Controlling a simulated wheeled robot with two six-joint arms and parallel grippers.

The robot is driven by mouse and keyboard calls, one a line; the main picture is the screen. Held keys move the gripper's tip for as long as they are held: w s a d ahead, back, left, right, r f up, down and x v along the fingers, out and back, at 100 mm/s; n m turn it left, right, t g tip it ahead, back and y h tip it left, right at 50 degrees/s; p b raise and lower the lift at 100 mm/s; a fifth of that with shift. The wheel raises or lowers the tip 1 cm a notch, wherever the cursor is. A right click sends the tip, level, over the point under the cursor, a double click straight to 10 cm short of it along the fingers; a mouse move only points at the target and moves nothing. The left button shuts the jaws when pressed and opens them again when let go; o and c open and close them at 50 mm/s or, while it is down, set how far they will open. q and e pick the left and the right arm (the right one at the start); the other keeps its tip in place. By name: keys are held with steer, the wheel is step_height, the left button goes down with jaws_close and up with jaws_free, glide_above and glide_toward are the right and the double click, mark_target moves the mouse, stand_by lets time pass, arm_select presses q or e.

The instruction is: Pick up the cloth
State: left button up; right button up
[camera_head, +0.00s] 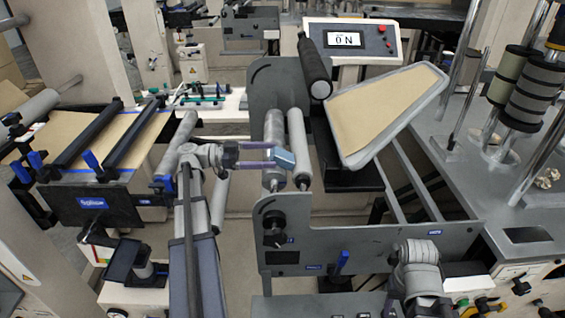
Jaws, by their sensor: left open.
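A small blue-grey folded piece that looks like the cloth (284,158) is at the fingertips of my left gripper (270,155), by the upper part of the metal rollers. My left gripper points right, with its two fingers apart, one above the other. The cloth is at the tips, partly overlapped by them; I cannot tell whether they touch it.
Upright rollers (298,140) and a dark side plate (283,85) stand close by the left gripper. A tilted tray with kraft sheet (437,92) is to the right. A grey table (470,190) holds posts and dark rolls (540,90). A kraft-covered machine (75,140) stands left.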

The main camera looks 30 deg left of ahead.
mark_target(283, 154)
arm_select(q)
steer(key=shift+x, duration=3.95)
steer(key=shift+w+a, duration=0.15)
steer(key=shift+a, duration=0.05)
steer(key=c, duration=1.5)
steer(key=shift+o, duration=0.2)
step_height(283, 154, up, 10)
steer(key=p, duration=1)
